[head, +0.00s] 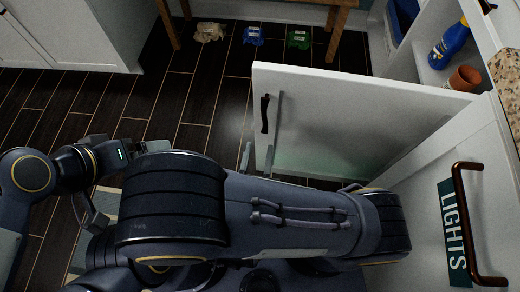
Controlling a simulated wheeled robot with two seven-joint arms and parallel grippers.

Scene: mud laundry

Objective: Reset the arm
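My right arm (290,215) stretches across the lower middle of the head view, in front of an open white cabinet door (340,120). Two thin grey fingers of my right gripper (262,122) show beyond the arm, near the door's dark handle (265,113). The gripper's base is hidden behind the arm. My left arm (28,175) comes in from the left, bent, with a small green light at its wrist.
The open cabinet holds a blue bottle (450,45), a terracotta pot (463,78) and a blue bin (400,20). A drawer front (440,195) with a "LIGHTS" label is close at right. Dark floor (200,100) is clear at left.

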